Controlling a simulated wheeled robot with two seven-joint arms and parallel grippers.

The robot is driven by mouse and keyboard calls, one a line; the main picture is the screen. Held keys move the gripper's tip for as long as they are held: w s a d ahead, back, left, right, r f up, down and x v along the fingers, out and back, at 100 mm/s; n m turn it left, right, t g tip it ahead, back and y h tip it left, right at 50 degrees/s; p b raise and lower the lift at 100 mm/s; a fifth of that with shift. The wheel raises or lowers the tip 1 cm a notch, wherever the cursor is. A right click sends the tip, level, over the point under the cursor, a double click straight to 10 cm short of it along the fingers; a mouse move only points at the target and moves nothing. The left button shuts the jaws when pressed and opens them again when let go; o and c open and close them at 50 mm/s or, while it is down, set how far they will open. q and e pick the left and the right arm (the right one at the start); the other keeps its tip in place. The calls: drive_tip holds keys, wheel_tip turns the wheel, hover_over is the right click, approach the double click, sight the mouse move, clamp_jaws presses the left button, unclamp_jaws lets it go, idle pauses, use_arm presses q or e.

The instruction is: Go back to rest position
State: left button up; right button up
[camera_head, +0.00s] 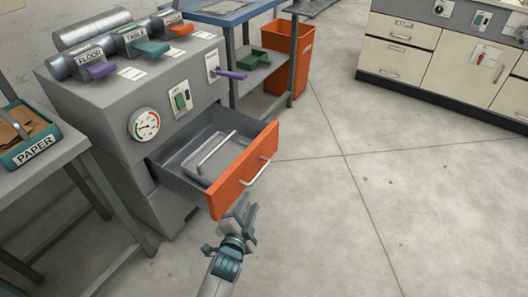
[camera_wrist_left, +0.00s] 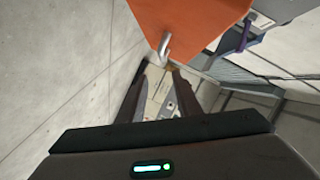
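My left gripper (camera_head: 243,212) is just in front of and below the orange drawer front (camera_head: 240,168), near its lower left end. In the left wrist view its two dark fingers (camera_wrist_left: 158,95) stand apart with nothing between them. The drawer handle (camera_head: 259,171) is silver; its end also shows in the left wrist view (camera_wrist_left: 164,46), beyond the fingertips. The drawer is pulled out of the grey machine (camera_head: 110,105), with a pale bar-handled tray (camera_head: 211,160) inside. I cannot tell whether the gripper touches the drawer front. My right gripper is not in view.
The machine has a dial (camera_head: 145,124) and coloured levers (camera_head: 150,48). A paper tray (camera_head: 36,147) sits on a bench (camera_head: 55,165) at left. An orange bin (camera_head: 287,55) stands behind. Cabinets (camera_head: 450,55) line the back right. The floor (camera_head: 370,180) right of the drawer is clear.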

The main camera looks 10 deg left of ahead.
use_arm(q)
drive_tip(key=s+d+n+g+h, duration=0.3)
drive_tip(key=s+n+g, duration=0.55)
drive_tip(key=s, duration=1.95)
drive_tip(key=s+a+f+g+y+p, duration=0.1)
drive_tip(key=a+f+p, duration=0.2)
drive_tip(key=f+p, duration=0.5)
drive_tip(key=s+a+f+n+y+p, duration=0.1)
drive_tip(key=s+a+f+p, duration=0.1)
drive_tip(key=f+p, duration=0.7)
drive_tip(key=shift+a+f+g, duration=0.2)
drive_tip(key=shift+a+g, duration=0.15)
drive_tip(key=shift+a, duration=0.1)
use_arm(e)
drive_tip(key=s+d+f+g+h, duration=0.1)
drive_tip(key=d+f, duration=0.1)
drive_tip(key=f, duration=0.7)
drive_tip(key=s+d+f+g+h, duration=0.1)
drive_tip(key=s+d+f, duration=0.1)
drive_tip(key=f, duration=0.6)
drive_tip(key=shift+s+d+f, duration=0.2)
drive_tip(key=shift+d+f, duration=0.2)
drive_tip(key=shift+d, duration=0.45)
